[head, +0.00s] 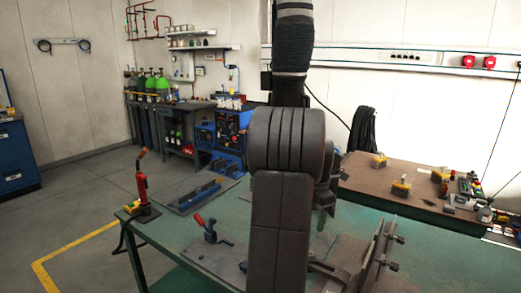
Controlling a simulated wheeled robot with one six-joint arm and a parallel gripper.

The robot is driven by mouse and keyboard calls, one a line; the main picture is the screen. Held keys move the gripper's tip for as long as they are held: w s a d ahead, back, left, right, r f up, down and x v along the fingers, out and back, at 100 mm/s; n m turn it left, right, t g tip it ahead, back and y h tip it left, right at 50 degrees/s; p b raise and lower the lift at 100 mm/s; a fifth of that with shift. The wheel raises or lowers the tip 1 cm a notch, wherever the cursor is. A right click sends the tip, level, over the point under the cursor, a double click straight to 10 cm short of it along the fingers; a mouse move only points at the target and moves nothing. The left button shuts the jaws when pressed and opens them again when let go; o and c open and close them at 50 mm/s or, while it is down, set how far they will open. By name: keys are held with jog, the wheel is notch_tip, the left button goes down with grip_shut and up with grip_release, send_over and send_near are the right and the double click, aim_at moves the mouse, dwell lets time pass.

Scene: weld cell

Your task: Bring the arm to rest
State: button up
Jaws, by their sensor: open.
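My arm stands upright in the middle of the head view, its dark grey links over the green welding table (205,228). My gripper (323,218) shows only in part, behind and right of the arm's lower link. It points down over the table, open, and I see nothing held in it. Its fingers are small and largely hidden by the arm.
A red-handled clamp (208,230) and a red tool on a stand (142,190) sit on the green table. Metal fixture plates (375,255) stand at front right. A brown-topped table (400,190) with yellow clamps lies behind right. Open floor (75,210) is left.

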notch_tip(320, 180, down, 13)
jog(key=shift+f, duration=0.3)
jog(key=m, duration=0.5)
jog(key=shift+m, duration=0.4)
jog(key=m, duration=1)
jog(key=shift+m+p, duration=0.3)
jog(key=shift+p, duration=0.05)
jog(key=shift+m, duration=2.3)
jog(key=shift+r, duration=0.1)
